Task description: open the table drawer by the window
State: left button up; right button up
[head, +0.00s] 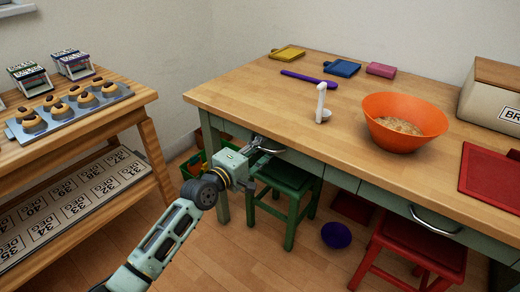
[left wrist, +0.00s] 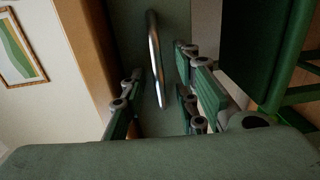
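The wooden-topped green table (head: 250,98) stands on the right in the head view. Its left drawer, with a green front (head: 300,160), looks closed flush. The curved metal handle (head: 270,149) of this drawer also shows in the left wrist view (left wrist: 155,60). My left gripper (head: 257,151) is at this handle. In the left wrist view its fingers (left wrist: 158,84) are apart, one on each side of the handle bar, with gaps visible. The gripper partly hides the handle in the head view. My right gripper is not in view.
A green stool (head: 287,180) stands under the drawer, close to my left gripper. An orange bowl (head: 403,120) stands on the table. A wooden rack (head: 140,98) with a muffin tray is left.

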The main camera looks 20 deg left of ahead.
pick_arm(q)
jog(key=shift+w+d, duration=0.1)
jog(key=shift+w, duration=0.05)
grip_shut()
dwell(0.6)
